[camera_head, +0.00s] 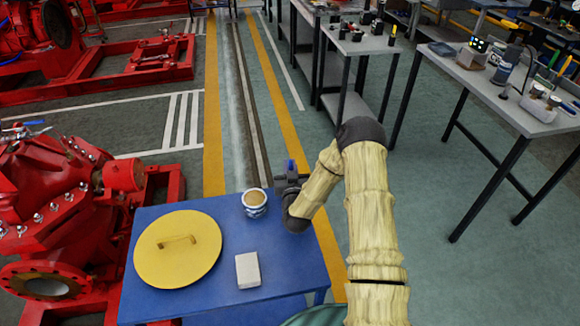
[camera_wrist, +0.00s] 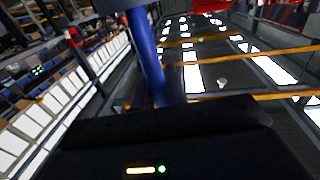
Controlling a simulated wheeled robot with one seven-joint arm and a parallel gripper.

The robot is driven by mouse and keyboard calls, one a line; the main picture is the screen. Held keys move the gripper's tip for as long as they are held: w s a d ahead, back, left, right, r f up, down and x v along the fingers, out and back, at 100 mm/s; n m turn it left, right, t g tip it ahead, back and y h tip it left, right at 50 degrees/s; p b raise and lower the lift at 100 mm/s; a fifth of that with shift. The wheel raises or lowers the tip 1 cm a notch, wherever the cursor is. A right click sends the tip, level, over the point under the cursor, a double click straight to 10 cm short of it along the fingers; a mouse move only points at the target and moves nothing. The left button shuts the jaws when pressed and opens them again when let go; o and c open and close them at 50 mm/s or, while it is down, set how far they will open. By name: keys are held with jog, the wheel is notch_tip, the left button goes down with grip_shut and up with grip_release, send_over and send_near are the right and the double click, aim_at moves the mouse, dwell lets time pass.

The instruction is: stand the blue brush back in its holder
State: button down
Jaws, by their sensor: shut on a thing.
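My gripper (camera_head: 290,178) is shut on the blue brush (camera_head: 291,165), above the far right corner of the blue table. In the wrist view the brush's blue handle (camera_wrist: 147,55) rises from between the fingers (camera_wrist: 160,95), slightly tilted. The brush's lower end is hidden. A small white and blue pot (camera_head: 255,204) with a tan round top or inside stands upright on the table, left of and below my gripper in the picture. It looks like the holder, but I cannot tell for sure. The brush is apart from it.
The blue table (camera_head: 190,296) also bears a large yellow round lid (camera_head: 178,262) with a handle and a white block (camera_head: 248,270). A red pump (camera_head: 60,200) stands close on the left. Grey workbenches (camera_head: 500,92) stand at the right and back. Floor right of the table is clear.

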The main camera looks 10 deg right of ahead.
jog(key=shift+f, duration=0.2)
jog(key=c, duration=1.3)
grip_release()
jog(key=shift+c, duration=0.2)
jog(key=shift+r, duration=0.1)
notch_tip(320, 180, up, 9)
jog(key=p, duration=0.5)
